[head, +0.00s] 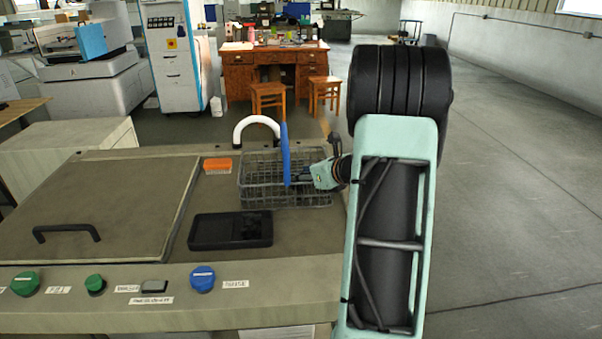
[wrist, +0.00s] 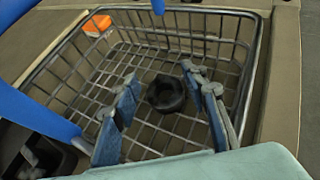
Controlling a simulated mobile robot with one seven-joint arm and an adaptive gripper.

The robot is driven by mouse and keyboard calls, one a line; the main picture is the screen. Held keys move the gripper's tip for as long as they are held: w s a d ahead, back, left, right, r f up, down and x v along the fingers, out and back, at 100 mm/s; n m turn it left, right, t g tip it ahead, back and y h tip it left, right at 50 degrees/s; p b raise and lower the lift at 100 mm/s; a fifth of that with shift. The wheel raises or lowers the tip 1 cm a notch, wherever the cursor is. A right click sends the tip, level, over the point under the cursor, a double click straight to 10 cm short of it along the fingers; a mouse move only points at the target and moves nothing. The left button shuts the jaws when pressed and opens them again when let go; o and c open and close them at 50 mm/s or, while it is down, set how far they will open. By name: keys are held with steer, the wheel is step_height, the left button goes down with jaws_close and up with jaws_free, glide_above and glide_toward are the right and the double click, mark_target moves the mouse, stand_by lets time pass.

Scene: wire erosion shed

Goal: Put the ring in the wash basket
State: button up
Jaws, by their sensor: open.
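The wash basket (head: 262,200) is a grey wire basket with a blue handle (head: 285,150) standing up over it, on the machine's top. In the wrist view I look down into the basket (wrist: 247,85). A dark ring (wrist: 166,94) lies on its mesh floor between and beyond my fingers. My gripper (head: 300,179) reaches in from the right over the basket. In the wrist view my gripper (wrist: 160,76) is open, its fingers apart on either side of the ring, with no visible contact. The ring cannot be made out in the head view.
An orange brush (head: 218,166) lies left of the basket. A black tray (head: 230,230) sits in front of it, and a white curved pipe (head: 256,121) rises behind. A closed lid with a black handle (head: 67,230) covers the left side. Buttons line the front edge.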

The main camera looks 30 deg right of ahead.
steer(key=shift+s+a+r+p, duration=0.1)
steer(key=shift+r+p, duration=0.1)
steer(key=shift+p, duration=0.55)
steer(key=v, duration=1.2)
steer(key=shift+r, duration=0.15)
